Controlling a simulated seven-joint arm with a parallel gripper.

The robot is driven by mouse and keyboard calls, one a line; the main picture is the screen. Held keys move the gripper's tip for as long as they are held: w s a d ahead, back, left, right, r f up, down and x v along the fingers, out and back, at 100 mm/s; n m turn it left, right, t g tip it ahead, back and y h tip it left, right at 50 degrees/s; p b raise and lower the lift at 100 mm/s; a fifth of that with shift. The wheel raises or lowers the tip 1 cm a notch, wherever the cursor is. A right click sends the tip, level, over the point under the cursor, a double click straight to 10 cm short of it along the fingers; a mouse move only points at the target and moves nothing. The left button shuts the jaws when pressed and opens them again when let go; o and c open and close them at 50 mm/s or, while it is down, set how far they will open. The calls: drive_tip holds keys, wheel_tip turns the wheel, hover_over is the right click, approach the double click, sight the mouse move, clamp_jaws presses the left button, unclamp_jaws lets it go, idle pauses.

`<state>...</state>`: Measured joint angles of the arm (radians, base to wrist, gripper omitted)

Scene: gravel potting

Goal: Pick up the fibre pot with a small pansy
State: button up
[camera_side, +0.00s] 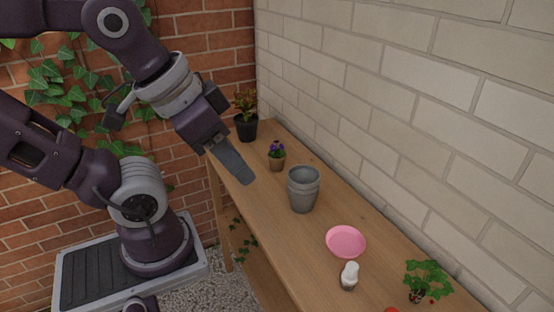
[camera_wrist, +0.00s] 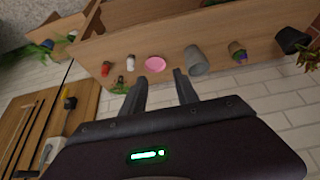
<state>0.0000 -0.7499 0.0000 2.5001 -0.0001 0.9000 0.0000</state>
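The fibre pot (camera_side: 277,164) is small and brown and holds a pansy (camera_side: 276,148) with purple flowers. It stands upright on the wooden bench, between a grey pot and a black pot. It also shows at the right in the wrist view (camera_wrist: 237,55). My gripper (camera_wrist: 163,78) is open, with its two fingers apart and nothing between them. In the side view my gripper (camera_side: 246,182) hangs above the bench's near edge, to the left of the grey pot and apart from the fibre pot.
A grey pot (camera_side: 303,190), possibly stacked, stands near the fibre pot. A black pot (camera_side: 246,131) with a reddish plant is behind it. A pink saucer (camera_side: 346,242), a white-topped shaker (camera_side: 349,276) and a leafy plant (camera_side: 427,278) lie nearer. A brick wall (camera_side: 400,110) borders the bench (camera_side: 262,198).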

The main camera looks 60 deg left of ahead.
drive_tip(key=o, duration=0.9)
